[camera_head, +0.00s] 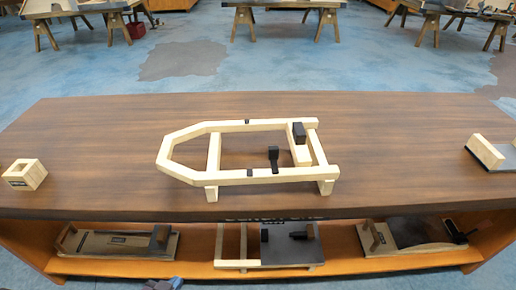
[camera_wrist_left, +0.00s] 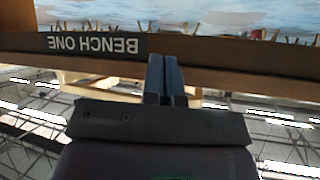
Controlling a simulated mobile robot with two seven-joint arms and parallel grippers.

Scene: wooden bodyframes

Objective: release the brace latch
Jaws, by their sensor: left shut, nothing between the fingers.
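A pale wooden bodyframe (camera_head: 262,124) with a pointed left end lies on the bench top. A black upright lever (camera_head: 273,156) stands by its near rail, and a black block (camera_head: 299,131) sits at its right-hand crosspieces. I cannot tell which of these black parts is the brace latch. My left gripper (camera_head: 164,284) shows only as a small dark shape at the bottom edge, below and in front of the bench and well apart from the frame. In the left wrist view its two fingers (camera_wrist_left: 163,78) are together with nothing between them. My right gripper is not in view.
The brown bench top (camera_head: 90,150) has free room around the frame. A small wooden box (camera_head: 25,174) stands at left, a wooden piece (camera_head: 490,152) at right. A lower shelf (camera_head: 345,264) holds several fixtures. A "BENCH ONE" label (camera_wrist_left: 97,44) appears upside down in the wrist view.

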